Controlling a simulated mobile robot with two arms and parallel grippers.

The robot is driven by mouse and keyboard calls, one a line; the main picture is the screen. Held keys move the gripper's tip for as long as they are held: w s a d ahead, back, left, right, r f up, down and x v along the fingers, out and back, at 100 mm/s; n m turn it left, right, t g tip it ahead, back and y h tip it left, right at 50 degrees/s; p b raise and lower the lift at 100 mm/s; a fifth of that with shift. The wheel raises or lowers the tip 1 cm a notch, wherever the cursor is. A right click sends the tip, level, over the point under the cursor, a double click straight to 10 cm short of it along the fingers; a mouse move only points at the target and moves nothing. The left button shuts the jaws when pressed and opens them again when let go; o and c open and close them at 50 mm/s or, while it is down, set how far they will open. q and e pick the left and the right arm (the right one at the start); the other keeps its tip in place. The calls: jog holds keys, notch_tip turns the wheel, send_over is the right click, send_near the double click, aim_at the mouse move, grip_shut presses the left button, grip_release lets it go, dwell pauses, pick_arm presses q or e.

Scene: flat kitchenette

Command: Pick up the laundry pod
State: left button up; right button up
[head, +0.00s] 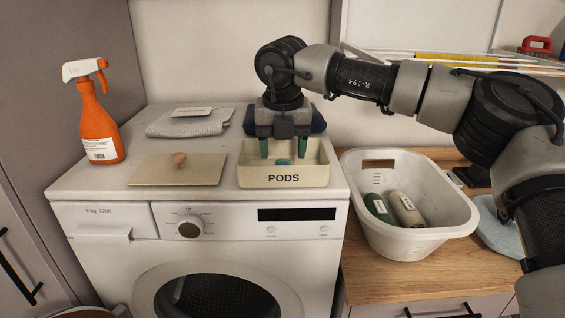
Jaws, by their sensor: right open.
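A cream bin labelled PODS (250,180) stands on top of the washing machine, near its right edge. A small laundry pod (284,162), blue and green, shows low inside the bin. My right gripper (283,152) points down into the bin from above. Its two green-tipped fingers are apart, one to each side of the pod in the picture. I cannot tell whether they touch it. The bin's front wall hides the lower part of its inside. My left gripper is out of view.
An orange spray bottle (98,125) and a folded grey cloth (190,123) are further left and back. A white basket (405,240) with two bottles stands on the wooden counter (380,288) at right.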

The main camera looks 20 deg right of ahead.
aim_at(283, 161)
jog(key=shift+w+f, duration=0.2)
jog(key=shift+f, duration=1.35)
jog(key=shift+c, duration=0.4)
jog(key=c, duration=0.7)
jog(key=shift+o, duration=0.2)
jog(key=shift+r, duration=0.15)
jog(key=shift+r, duration=0.55)
notch_tip(283, 161, up, 2)
jog(key=shift+r+b, duration=0.2)
jog(key=shift+b, duration=0.15)
jog(key=s+d+r+b, duration=0.2)
jog(key=s+d+r, duration=0.4)
jog(key=d, duration=0.4)
jog(key=shift+s+r+b, duration=0.2)
jog(key=shift+r+b, duration=0.2)
jog(key=shift+r, duration=0.3)
